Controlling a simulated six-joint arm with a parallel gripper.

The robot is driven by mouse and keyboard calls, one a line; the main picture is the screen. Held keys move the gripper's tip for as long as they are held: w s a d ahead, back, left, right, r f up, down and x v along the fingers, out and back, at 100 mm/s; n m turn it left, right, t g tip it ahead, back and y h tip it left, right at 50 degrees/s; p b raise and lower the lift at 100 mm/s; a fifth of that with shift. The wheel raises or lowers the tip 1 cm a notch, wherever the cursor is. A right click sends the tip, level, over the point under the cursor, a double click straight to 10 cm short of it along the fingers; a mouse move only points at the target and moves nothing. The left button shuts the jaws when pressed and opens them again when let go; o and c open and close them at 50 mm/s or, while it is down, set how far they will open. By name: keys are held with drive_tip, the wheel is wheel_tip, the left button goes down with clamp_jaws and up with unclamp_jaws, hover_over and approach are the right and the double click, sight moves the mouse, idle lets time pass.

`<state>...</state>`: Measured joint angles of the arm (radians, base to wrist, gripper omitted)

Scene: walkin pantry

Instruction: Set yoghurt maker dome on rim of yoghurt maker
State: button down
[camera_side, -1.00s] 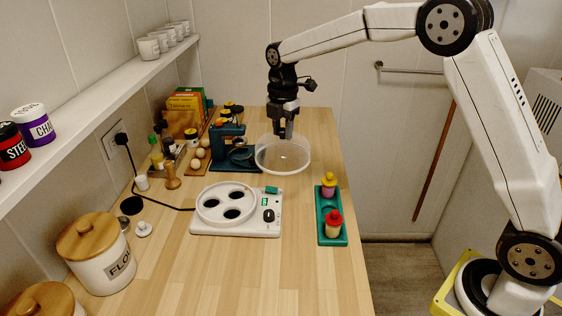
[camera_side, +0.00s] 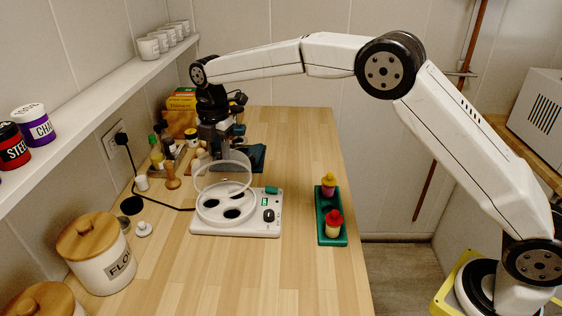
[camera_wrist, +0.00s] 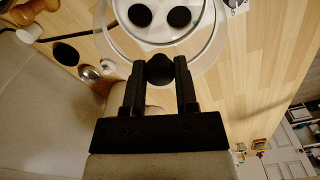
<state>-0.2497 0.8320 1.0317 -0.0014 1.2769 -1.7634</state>
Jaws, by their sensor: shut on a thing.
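The yoghurt maker (camera_side: 236,229) is a white base with a round raised rim and three dark wells, standing on the counter. The clear yoghurt maker dome (camera_side: 248,172) is above it in the side view, its lower part overlapping the maker's rim in the picture. I cannot tell whether they touch. My gripper (camera_side: 220,163) is shut on the dome's dark knob. In the wrist view, my gripper's fingers (camera_wrist: 160,72) grip the round knob, and the clear dome (camera_wrist: 215,50) lies around the maker (camera_wrist: 178,31), two wells showing.
A green tray (camera_side: 331,240) with two small capped jars stands to the right. A dark green stand (camera_side: 256,152) is just behind the dome. Bottles, a pestle (camera_side: 172,178), small cups and a flour canister (camera_side: 97,258) line the left. The right front counter is clear.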

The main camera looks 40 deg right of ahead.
drive_tip(key=shift+f, duration=0.15)
wheel_tip(320, 180, down, 6)
idle(0.8)
drive_tip(key=shift+f, duration=0.55)
idle(2.5)
drive_tip(key=shift+c, duration=1.5)
unclamp_jaws()
drive_tip(key=shift+o, duration=0.2)
drive_tip(key=shift+o, duration=1.3)
drive_tip(key=shift+r, duration=0.15)
